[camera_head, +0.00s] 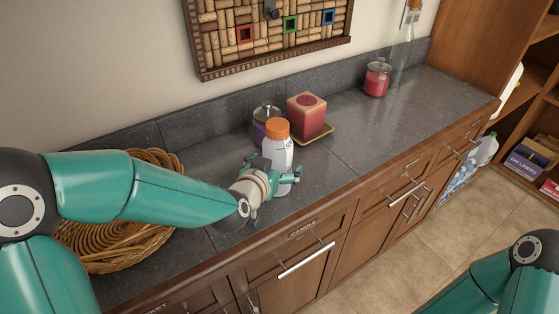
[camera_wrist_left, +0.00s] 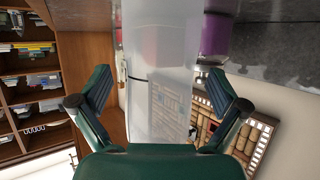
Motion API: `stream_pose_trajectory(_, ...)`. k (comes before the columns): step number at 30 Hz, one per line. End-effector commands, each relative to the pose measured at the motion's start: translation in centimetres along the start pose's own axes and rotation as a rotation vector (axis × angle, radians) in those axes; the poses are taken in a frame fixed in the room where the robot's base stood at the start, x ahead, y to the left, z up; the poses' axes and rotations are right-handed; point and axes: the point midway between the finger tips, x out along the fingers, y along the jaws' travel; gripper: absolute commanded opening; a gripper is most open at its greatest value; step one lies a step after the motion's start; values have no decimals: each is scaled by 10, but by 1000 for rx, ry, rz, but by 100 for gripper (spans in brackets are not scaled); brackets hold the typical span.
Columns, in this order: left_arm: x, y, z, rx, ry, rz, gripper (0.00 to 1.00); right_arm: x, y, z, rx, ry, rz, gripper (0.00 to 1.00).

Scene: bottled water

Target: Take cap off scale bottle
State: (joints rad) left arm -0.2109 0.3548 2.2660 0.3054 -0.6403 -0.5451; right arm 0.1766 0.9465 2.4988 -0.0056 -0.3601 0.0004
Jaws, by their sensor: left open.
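A white bottle (camera_head: 281,155) with an orange cap (camera_head: 277,128) stands upright on the dark grey counter. The cap is on the bottle. My left gripper (camera_head: 275,180) is at the lower part of the bottle, with a finger on either side of it. In the left wrist view the pale bottle (camera_wrist_left: 158,70) fills the middle between the two spread fingers of my left gripper (camera_wrist_left: 158,95), with gaps on both sides. The cap is out of that view. My right arm shows at the lower right of the head view, but its gripper does not.
A red candle (camera_head: 306,114) on a gold tray and a lidded purple jar (camera_head: 260,126) stand close behind the bottle. A wicker basket (camera_head: 92,236) lies to the left. Drawers (camera_head: 290,252) are below the front edge.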

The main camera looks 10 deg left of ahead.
Motion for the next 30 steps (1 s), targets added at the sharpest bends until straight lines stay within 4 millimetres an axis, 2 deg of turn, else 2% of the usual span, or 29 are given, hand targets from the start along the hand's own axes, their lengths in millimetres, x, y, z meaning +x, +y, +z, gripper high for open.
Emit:
stream_pose_trajectory(8, 3, 0, 0, 0, 1, 0, 99, 0, 0, 0, 0, 0, 0, 40)
stream_pose_trajectory(20, 3, 0, 0, 0, 1, 0, 34, 0, 0, 0, 0, 0, 0, 40)
stream_pose_trajectory(30, 2, 0, -3, 0, 3, -1, 32, -1, 0, 0, 0, 0, 0, 40)
